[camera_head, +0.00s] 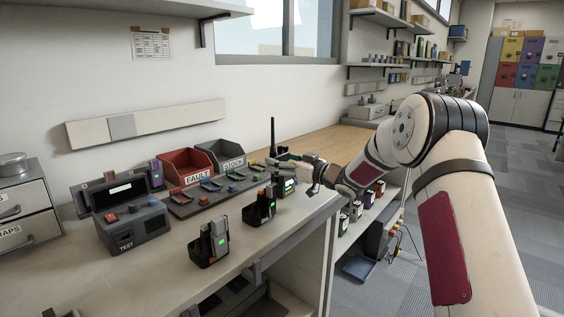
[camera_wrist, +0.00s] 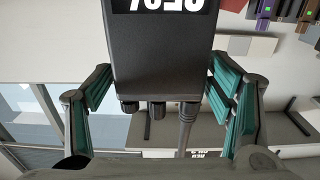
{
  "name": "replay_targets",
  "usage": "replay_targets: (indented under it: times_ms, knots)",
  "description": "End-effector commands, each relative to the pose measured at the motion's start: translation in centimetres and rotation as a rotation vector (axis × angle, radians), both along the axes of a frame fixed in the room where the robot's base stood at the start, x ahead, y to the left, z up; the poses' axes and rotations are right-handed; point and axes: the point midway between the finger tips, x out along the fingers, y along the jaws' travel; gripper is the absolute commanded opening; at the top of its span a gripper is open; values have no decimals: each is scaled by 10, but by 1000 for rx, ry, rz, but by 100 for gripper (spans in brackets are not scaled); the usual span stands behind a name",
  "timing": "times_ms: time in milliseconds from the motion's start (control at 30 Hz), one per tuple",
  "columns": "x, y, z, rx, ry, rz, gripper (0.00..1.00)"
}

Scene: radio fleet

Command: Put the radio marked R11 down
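My gripper (camera_head: 292,165) is over the far end of the bench, reaching in from the right. In the wrist view a dark radio (camera_wrist: 160,65) stands between the teal-padded fingers, which lie close along both its sides. The radio's knobs and antenna point toward the picture's bottom. In the head view a tall black antenna (camera_head: 272,135) rises upright at the gripper; the body below is mostly hidden. A radio with a green screen (camera_head: 289,186) shows just below the gripper.
A grey test box (camera_head: 135,228), a red FAULT bin (camera_head: 186,167) and a dark STOCK bin (camera_head: 222,155) stand behind. The bench front left is mostly clear.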

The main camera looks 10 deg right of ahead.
Motion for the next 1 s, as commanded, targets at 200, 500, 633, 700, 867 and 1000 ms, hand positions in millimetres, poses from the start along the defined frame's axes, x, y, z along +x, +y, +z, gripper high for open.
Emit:
replay_targets:
  times_ms: [200, 500, 633, 700, 867, 1000]
  knots:
    - [0, 0, 0, 0, 0, 0, 87]
    - [-8, -7, 4, -1, 1, -2, 87]
    - [-27, -20, 5, -1, 1, -3, 87]
    - [-39, -29, 5, 0, 2, -3, 87]
    - [-65, -49, 4, 0, 2, -3, 87]
    - [-83, -61, 4, -1, 0, -2, 87]
